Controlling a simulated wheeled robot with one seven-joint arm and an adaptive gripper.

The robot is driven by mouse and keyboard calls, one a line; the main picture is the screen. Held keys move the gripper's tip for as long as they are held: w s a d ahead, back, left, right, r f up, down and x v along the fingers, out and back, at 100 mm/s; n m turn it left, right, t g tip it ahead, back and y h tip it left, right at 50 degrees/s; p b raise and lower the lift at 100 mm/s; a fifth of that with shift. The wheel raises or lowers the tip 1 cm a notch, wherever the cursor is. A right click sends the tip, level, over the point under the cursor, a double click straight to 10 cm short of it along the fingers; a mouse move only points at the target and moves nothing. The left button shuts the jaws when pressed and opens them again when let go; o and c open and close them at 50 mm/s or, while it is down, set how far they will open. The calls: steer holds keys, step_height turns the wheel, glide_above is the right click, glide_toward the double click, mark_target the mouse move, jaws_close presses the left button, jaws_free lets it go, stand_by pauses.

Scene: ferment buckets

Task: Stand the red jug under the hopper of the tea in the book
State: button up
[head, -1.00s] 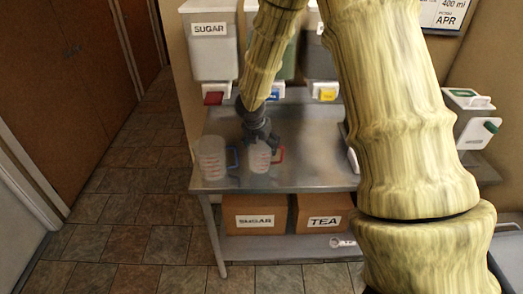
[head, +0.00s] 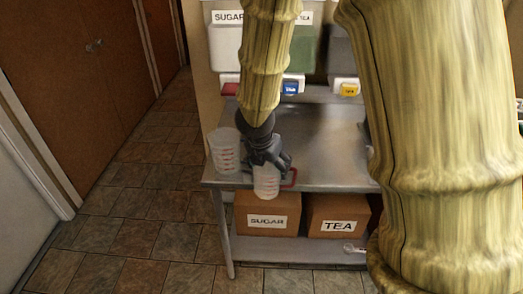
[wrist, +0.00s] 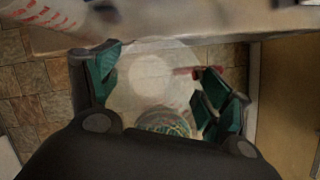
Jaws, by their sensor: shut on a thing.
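The red jug (head: 266,183) is a clear measuring jug with red marks and a red handle (head: 290,178). My gripper (head: 267,160) is shut on it and holds it upright at the bench's front edge; the wrist view shows the clear jug (wrist: 150,75) between the green finger pads, with floor around it. The middle hopper (head: 303,50), with greenish contents, bears a partly covered label that seems to read TEA; its blue tap (head: 290,88) is behind my gripper. The sugar hopper (head: 226,48) has a red tap (head: 230,88). The book is not seen.
Another clear jug (head: 223,153) stands just left of my gripper, near the bench's left edge. A third hopper has a yellow tap (head: 347,88). The metal bench (head: 325,150) is clear right of the held jug. Boxes marked SUGAR (head: 267,221) and TEA (head: 338,226) are below.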

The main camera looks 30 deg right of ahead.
mark_target(255, 188)
steer(key=shift+a+f+m+g, duration=0.3)
steer(key=shift+f+m, duration=0.35)
steer(key=shift+m, duration=0.25)
steer(key=a+f+m+g, duration=0.1)
steer(key=f+m, duration=0.1)
steer(key=m, duration=0.1)
steer(key=w+a+f+m+g, duration=0.1)
steer(key=f+m, duration=0.2)
steer(key=m, duration=0.1)
steer(key=a+f+m+g, duration=0.1)
steer(key=f+m+g, duration=0.1)
steer(key=f+m, duration=0.1)
steer(key=shift+w+a+f+h, duration=0.1)
steer(key=shift+w+a+h, duration=0.1)
steer(key=shift+w+h, duration=0.1)
steer(key=a+f+m+g+y, duration=0.2)
steer(key=a+f+m+y, duration=0.2)
steer(key=a+f+m, duration=0.6)
steer(key=shift+s+a+f+m, duration=0.2)
steer(key=shift+s+m, duration=0.15)
steer(key=shift+m, duration=1.35)
